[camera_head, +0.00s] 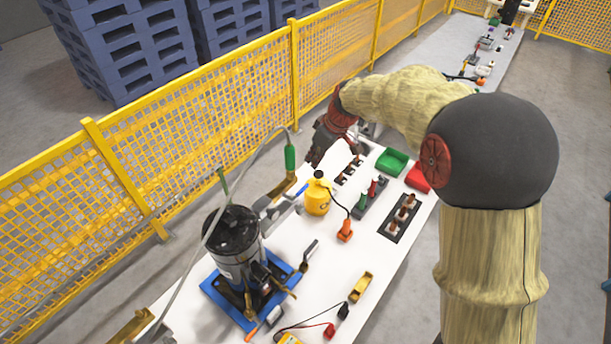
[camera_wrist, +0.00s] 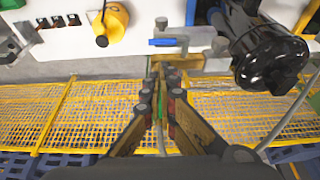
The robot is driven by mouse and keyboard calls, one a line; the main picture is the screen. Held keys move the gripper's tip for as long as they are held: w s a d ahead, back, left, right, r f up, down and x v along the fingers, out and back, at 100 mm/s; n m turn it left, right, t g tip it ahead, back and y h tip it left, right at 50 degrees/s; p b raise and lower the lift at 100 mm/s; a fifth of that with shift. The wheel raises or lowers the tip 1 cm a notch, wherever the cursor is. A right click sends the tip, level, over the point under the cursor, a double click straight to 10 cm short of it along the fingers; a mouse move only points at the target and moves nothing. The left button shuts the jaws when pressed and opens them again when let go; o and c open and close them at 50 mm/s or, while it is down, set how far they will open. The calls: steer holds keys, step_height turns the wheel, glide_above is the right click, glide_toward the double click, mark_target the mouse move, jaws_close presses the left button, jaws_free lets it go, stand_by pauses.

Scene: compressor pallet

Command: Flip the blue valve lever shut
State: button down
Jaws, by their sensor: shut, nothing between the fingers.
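The blue valve lever (camera_head: 299,190) sits on a grey metal pipe fitting between the yellow container and the black tank. In the wrist view the lever's blue handle (camera_wrist: 163,42) lies level, pointing left, with the grey valve body (camera_wrist: 197,38) to its right. My gripper (camera_head: 313,158) is above the far edge of the white table. In the wrist view the gripper's fingers (camera_wrist: 161,75) are together and empty, appearing just below the lever and brass fitting, apart from the blue handle. The finger tips partly overlap the brass part, so contact there cannot be told.
The black tank (camera_head: 236,240) stands on a blue base (camera_head: 220,297) with a grey hose arching over it. A yellow container (camera_head: 317,197) stands beside the lever. A green hose grip (camera_head: 290,157) rises nearby. Yellow mesh fencing (camera_head: 200,130) runs behind the table.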

mark_target(304, 186)
steer(key=x, duration=0.4)
steer(key=p+x, duration=0.1)
steer(key=x, duration=0.4)
steer(key=p+x, duration=0.1)
steer(key=x, duration=0.3)
steer(key=shift+s+d+f, duration=0.15)
steer(key=shift+d+f, duration=0.05)
steer(key=shift+f, duration=0.3)
steer(key=shift+f, duration=0.15)
steer(key=shift+d+f+g+b, duration=0.15)
steer(key=shift+g+b, duration=0.15)
steer(key=shift+b, duration=0.15)
steer(key=shift+w+f+y+b, duration=0.15)
steer(key=shift+w+y+b, duration=0.1)
steer(key=shift+y+b, duration=0.2)
